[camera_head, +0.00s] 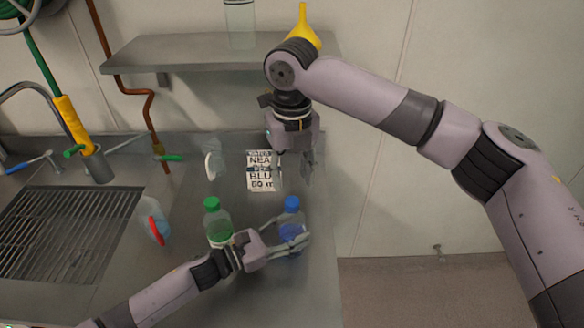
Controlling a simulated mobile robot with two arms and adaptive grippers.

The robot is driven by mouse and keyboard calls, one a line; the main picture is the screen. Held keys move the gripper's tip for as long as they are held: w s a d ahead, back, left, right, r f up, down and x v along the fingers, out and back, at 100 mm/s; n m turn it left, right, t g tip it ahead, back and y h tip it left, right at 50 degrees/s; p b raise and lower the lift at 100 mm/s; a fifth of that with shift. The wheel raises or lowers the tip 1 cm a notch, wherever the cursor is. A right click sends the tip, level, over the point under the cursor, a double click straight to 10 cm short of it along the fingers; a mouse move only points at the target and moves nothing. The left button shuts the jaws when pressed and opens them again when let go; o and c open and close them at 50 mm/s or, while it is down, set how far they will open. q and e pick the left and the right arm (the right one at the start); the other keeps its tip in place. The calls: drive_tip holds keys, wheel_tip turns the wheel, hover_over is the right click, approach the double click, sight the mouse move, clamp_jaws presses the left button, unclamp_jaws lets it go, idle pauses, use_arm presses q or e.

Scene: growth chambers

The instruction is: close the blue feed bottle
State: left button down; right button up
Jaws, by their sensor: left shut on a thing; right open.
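The blue feed bottle (291,218) stands upright on the steel counter, near its right edge. Its blue cap (291,203) sits on its top; how tightly I cannot tell. My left gripper (298,243) is shut on the blue bottle's lower body, coming from the left. My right gripper (293,172) is open and empty, pointing down above the counter, behind and above the blue bottle. The green-capped bottle (216,222) stands to the left of the blue one, partly hidden behind my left gripper and wrist.
A printed label sheet (262,182) lies behind the bottles. A clear jug (211,162) and a red-handled clear container (155,222) stand to the left. A sink grate (50,235) is at far left. A shelf (190,55) with a yellow funnel (303,28) is above.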

sight(292, 201)
wheel_tip(292, 201, down, 7)
drive_tip(key=shift+r, duration=0.15)
idle(0.4)
clamp_jaws()
idle(0.3)
